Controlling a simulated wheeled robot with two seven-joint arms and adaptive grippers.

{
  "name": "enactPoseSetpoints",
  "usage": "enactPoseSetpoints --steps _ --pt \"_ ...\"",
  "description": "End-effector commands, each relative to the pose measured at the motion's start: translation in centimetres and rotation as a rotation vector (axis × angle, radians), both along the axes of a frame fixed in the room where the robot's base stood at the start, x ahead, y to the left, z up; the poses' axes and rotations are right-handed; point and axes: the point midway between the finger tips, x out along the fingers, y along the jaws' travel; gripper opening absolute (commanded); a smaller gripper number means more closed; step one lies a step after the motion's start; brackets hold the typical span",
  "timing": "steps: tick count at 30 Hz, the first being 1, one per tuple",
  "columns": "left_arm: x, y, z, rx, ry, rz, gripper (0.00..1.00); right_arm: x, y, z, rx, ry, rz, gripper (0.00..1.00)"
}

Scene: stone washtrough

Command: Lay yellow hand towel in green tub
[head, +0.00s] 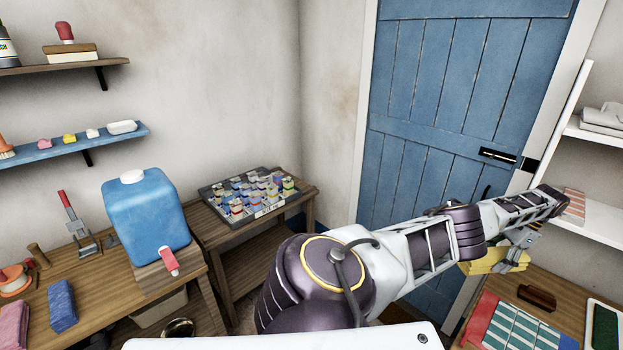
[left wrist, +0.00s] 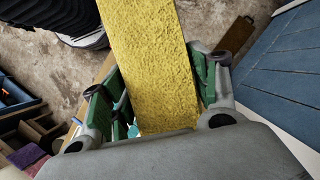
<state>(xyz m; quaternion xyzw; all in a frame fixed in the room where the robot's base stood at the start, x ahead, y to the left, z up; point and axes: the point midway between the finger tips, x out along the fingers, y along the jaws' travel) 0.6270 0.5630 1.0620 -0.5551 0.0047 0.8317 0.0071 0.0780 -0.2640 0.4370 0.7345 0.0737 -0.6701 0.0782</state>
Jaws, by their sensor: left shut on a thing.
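The yellow hand towel (head: 485,267) is at the right of the head view, partly hidden by my arm. My left gripper (head: 518,248) is shut on it and holds it near the front of the blue door, by the right-hand table. In the left wrist view the towel (left wrist: 155,55) is a flat, folded strip between the two fingers of my left gripper (left wrist: 158,80). I cannot make out a green tub for certain; a dark green, white-edged thing (head: 604,328) at the right edge is cut off. My right gripper is not in view.
The right-hand table bears a red and green patterned cloth (head: 510,328) and a brown wooden block (head: 537,297). White shelves (head: 597,220) stand beyond it. On the left are a blue canister (head: 145,218) and a tray of small jars (head: 216,198).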

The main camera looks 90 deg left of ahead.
Motion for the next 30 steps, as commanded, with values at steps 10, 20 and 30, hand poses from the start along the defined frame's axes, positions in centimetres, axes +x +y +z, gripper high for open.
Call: enactPoseSetpoints --steps 10,20,30 --pt "0.2 -4.2 -0.3 0.0 0.0 0.178 0.28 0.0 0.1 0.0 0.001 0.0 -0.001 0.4" --pt "0.2 -8.1 0.2 0.0 -0.001 0.341 0.28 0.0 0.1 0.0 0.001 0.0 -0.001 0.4" --pt "-0.1 -11.9 1.4 0.0 -0.002 0.506 0.28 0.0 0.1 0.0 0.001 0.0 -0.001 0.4"
